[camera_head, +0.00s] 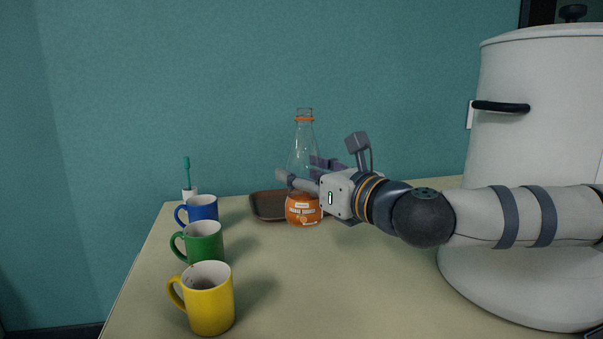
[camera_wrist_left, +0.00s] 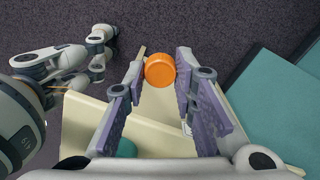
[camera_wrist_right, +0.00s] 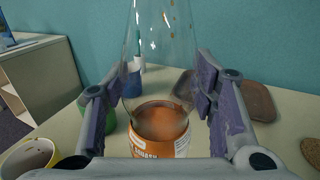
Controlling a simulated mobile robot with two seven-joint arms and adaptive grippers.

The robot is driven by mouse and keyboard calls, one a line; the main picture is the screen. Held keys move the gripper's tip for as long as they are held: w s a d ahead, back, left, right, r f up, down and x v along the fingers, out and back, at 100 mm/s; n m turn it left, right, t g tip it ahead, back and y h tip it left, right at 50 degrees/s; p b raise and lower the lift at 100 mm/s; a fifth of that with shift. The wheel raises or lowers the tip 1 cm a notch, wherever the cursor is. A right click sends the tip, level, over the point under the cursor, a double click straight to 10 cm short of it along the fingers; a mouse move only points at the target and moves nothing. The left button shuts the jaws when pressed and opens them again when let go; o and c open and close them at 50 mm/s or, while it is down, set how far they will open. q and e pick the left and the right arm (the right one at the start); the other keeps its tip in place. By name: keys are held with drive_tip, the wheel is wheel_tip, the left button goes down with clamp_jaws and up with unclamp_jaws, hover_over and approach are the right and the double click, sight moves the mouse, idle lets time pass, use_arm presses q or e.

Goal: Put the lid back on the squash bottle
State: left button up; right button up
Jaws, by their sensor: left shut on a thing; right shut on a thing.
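The squash bottle (camera_head: 304,208) stands upright on the table, a clear glass bottle with an orange label, an orange ring at its neck and an open top. Its label also shows in the right wrist view (camera_wrist_right: 158,128). My right gripper (camera_head: 301,174) is shut on the bottle's body from the right, with a finger on either side in its wrist view. The orange round lid (camera_wrist_left: 160,70) is between the fingertips of my left gripper (camera_wrist_left: 159,74), which is shut on it. The left gripper is outside the head view.
Blue (camera_head: 202,210), green (camera_head: 205,243) and yellow (camera_head: 211,300) mugs line the table's left side. A brown tray (camera_head: 262,209) lies behind the bottle. A green-handled brush (camera_head: 187,170) stands at the back left. A large white rounded body (camera_head: 540,90) fills the right side.

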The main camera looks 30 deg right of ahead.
sight(304, 168)
drive_tip(key=shift+s+a+r, duration=0.1)
drive_tip(key=shift+s+r, duration=0.15)
drive_tip(key=shift+s, duration=0.3)
drive_tip(key=shift+s+a+r, duration=0.1)
drive_tip(key=shift+s+r, duration=0.15)
drive_tip(key=shift+s, duration=0.25)
drive_tip(key=shift+s, duration=0.1)
idle(0.9)
drive_tip(key=o, duration=0.5)
drive_tip(key=c, duration=0.8)
drive_tip(key=shift+c, duration=0.3)
drive_tip(key=shift+f, duration=0.1)
